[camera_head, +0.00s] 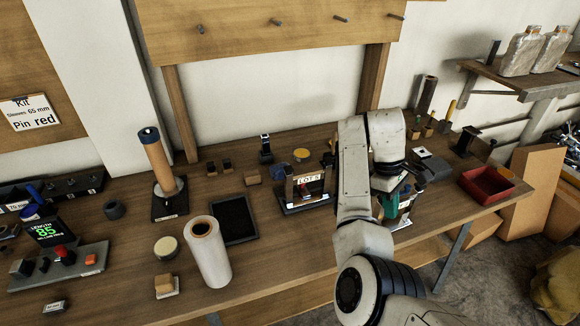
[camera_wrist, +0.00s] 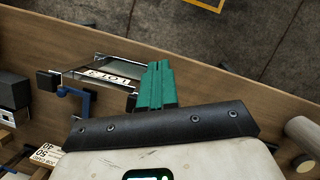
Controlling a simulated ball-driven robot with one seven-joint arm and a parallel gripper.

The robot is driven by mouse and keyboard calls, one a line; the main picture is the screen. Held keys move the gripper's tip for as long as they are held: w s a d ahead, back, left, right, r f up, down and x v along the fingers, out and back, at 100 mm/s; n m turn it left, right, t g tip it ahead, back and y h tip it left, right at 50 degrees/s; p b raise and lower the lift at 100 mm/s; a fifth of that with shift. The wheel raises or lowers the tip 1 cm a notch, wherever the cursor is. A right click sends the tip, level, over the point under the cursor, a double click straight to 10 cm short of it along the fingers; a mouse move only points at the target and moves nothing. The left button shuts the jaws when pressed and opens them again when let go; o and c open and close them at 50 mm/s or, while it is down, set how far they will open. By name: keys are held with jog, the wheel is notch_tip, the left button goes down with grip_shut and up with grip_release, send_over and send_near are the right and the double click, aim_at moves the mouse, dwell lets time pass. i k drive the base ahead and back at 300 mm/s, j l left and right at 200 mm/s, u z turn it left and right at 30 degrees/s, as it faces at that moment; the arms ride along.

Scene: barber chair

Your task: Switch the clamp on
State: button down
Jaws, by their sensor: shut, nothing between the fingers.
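My gripper (camera_head: 389,207) is above the right part of the bench in the head view. Its green fingers are shut and empty, and they show in the wrist view (camera_wrist: 155,84). In the wrist view a clear-topped fixture labelled LOT 1 (camera_wrist: 108,74) lies just left of the fingertips. A blue lever-like part (camera_wrist: 86,102) stands at its near side. No part is marked as the clamp, and I cannot tell its switch or state. A similar dark frame labelled LOT 5 (camera_head: 306,191) stands left of my arm in the head view. My arm hides part of the bench there.
A red tray (camera_head: 486,186) sits at the bench's right end. A control box showing LENGTH 85 (camera_head: 50,231) is far left. The bench front near the middle is fairly clear.

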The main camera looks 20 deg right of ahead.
aim_at(304, 193)
jog(key=i+j, duration=0.45)
jog(key=i, duration=0.2)
jog(key=i+j, duration=0.4)
jog(key=i, duration=0.2)
